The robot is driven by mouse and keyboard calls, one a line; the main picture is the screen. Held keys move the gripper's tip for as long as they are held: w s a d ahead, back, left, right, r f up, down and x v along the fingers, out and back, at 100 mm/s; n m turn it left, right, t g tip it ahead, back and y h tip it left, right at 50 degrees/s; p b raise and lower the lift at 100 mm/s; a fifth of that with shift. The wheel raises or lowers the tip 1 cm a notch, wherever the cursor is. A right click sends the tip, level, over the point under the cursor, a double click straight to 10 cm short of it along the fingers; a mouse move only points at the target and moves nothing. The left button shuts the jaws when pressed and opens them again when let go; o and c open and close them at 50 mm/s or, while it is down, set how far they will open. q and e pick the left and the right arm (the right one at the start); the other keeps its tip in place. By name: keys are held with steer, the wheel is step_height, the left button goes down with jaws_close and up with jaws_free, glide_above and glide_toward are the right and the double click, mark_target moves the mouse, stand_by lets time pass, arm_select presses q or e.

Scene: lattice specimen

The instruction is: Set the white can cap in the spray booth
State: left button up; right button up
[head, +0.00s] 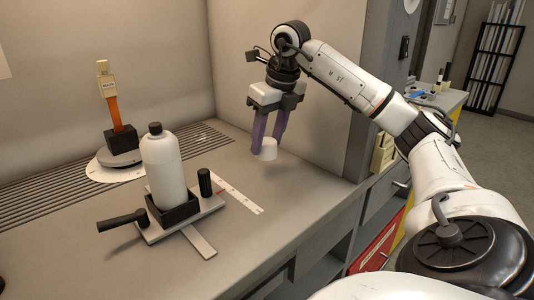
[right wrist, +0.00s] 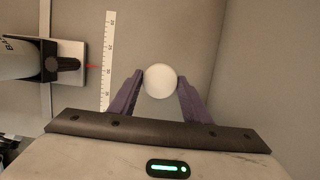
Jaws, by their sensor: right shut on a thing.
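The white can cap (head: 268,149) is a small plain cylinder between the fingertips of my right gripper (head: 268,146). In the right wrist view the cap (right wrist: 160,81) shows as a pale disc with a purple finger pressed to each side. My right gripper (right wrist: 160,88) is shut on it and points down over the right part of the booth floor (head: 310,180). I cannot tell whether the cap touches the surface or hangs just above it. The spray booth has pale walls (head: 270,50) behind and at the sides. My left gripper is not in view.
A white bottle (head: 162,172) with a dark cap stands in a black holder on a sliding fixture with a ruler (head: 238,193). Behind it, an orange-stemmed tagged piece (head: 113,105) stands on a round turntable (head: 118,158). Slotted grating (head: 50,160) runs along the back.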

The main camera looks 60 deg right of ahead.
steer(key=shift+f+b, duration=0.8)
steer(key=shift+f, duration=1.5)
steer(key=shift+f, duration=0.15)
steer(key=o, duration=1)
steer(key=shift+c, duration=0.2)
